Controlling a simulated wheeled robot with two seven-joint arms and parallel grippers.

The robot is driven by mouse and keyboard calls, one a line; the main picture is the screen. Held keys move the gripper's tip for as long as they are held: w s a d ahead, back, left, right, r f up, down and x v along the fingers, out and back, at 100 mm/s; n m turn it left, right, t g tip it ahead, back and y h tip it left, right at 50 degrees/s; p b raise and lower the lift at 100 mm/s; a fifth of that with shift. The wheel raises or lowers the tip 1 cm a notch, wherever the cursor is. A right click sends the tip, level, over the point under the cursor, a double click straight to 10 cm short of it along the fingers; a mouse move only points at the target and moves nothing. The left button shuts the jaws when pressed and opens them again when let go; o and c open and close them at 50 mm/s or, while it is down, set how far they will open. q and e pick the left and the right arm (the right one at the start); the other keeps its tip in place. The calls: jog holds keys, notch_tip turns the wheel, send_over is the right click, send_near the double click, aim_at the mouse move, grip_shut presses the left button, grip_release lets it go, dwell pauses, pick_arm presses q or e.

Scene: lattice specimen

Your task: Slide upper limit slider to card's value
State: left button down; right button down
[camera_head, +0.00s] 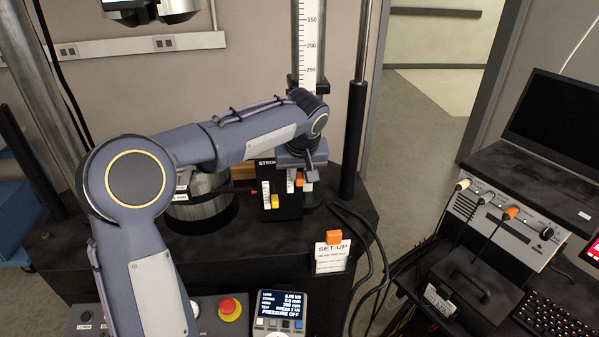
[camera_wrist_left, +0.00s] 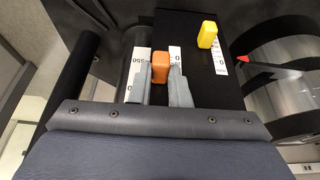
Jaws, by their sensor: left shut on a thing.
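The black limit-slider box (camera_head: 291,207) stands on the dark machine base, with white scales on its face. An orange slider knob (camera_wrist_left: 160,66) sits on one scale, with 550 at one end and 0 at the other. My left gripper (camera_wrist_left: 161,72) is shut on this knob, one grey finger on each side. In the head view the left gripper (camera_head: 307,175) is at the box's right side, partly covering it. A yellow slider knob (camera_wrist_left: 207,35) is on the other scale, apart from the gripper. The white SET-UP card (camera_head: 332,257) stands at the base's front edge; its smaller print is unreadable.
An orange block (camera_head: 333,237) is at the card's top. A round metal cylinder (camera_head: 201,197) stands left of the box, with a red pointer (camera_wrist_left: 243,59) near the yellow knob. A dark post (camera_head: 353,140) rises close right of the gripper. Black cables run along the base's right side.

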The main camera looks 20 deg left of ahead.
pick_arm(q)
jog(key=c, duration=1.3)
grip_release()
jog(key=p+v, duration=0.3)
jog(key=v, duration=0.3)
jog(key=v, duration=0.8)
jog(key=shift+a, duration=0.1)
